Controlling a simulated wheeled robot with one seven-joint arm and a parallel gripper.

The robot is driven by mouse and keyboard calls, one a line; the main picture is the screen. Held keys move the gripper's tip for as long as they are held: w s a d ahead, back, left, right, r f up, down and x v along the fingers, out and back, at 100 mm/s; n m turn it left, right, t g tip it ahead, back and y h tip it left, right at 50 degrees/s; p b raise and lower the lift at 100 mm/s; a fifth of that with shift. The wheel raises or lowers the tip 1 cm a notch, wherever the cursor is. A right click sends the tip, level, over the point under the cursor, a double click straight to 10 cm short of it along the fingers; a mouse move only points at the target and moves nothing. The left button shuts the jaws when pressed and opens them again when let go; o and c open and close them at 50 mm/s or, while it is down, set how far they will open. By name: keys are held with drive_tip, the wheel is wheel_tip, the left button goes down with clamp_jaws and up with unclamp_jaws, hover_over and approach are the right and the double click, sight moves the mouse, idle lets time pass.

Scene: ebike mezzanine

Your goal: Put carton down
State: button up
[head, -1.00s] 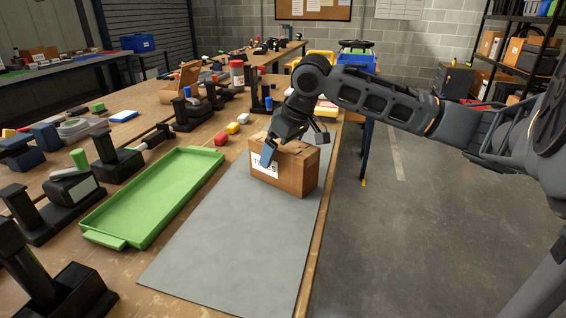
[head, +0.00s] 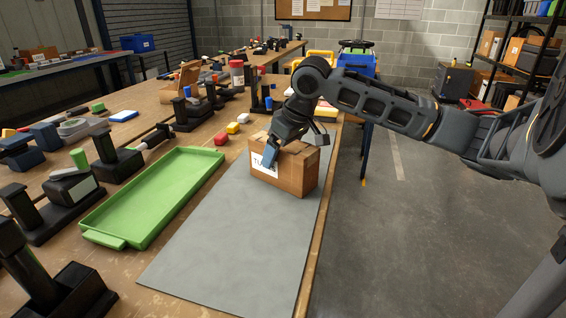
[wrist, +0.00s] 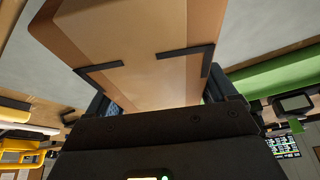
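The brown carton (head: 298,172) stands upright on the far part of the grey mat (head: 215,245). Its white label faces the front. My gripper (head: 276,148) is at the top of the carton, with one blue-grey finger in front of the label, partly covering it. In the wrist view the carton (wrist: 140,35) fills the space between the two fingers, which show only in part at its sides. The fingers look slightly apart from the carton, though the contact faces are hidden.
A long green tray (head: 155,195) lies left of the mat. Black fixtures (head: 70,190) line the bench's left side. Small red, yellow and white blocks (head: 232,128) lie behind the tray. The near mat is clear; the bench edge runs along its right.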

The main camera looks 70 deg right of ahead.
drive_tip(key=c, duration=1.2)
drive_tip(key=shift+r, duration=0.15)
